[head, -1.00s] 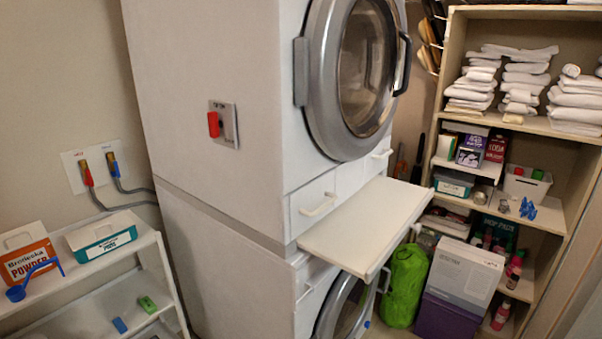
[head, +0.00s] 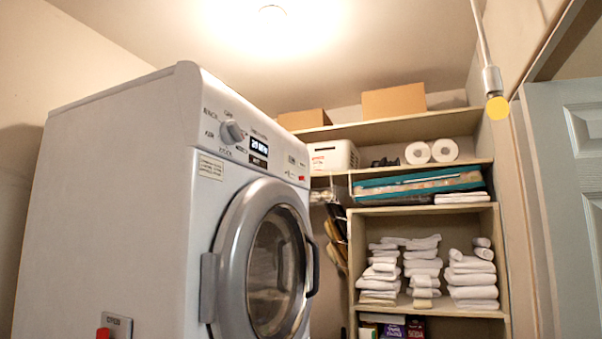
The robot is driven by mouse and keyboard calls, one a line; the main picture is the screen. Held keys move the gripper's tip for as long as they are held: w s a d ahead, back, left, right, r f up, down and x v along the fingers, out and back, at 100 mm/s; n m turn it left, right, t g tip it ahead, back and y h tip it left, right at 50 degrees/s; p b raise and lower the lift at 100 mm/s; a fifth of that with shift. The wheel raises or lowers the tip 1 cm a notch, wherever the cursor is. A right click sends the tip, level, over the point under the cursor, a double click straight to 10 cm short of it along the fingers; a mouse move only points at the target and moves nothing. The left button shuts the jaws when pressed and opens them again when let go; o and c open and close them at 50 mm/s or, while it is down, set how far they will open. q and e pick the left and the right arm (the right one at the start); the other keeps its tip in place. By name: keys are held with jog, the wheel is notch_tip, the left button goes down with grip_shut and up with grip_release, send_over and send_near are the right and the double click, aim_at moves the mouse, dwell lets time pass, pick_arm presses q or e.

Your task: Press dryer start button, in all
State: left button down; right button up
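The dryer (head: 110,190) is the upper white machine of a stack, at the left of the head view. Its round grey-rimmed door (head: 215,270) looks shut, with a dark handle (head: 313,265) on the right side. Along the top of its front are a round knob (head: 232,132), a lit display (head: 259,147) and, at the far right end, a small red button (head: 301,178). Lettering beside the button is too small to read. Neither of my grippers is in view.
A red switch on a grey plate (head: 119,326) is on the dryer's side. A shelf unit (head: 352,290) at the right holds stacked white towels (head: 422,262), paper rolls (head: 431,152) and boxes (head: 394,101).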

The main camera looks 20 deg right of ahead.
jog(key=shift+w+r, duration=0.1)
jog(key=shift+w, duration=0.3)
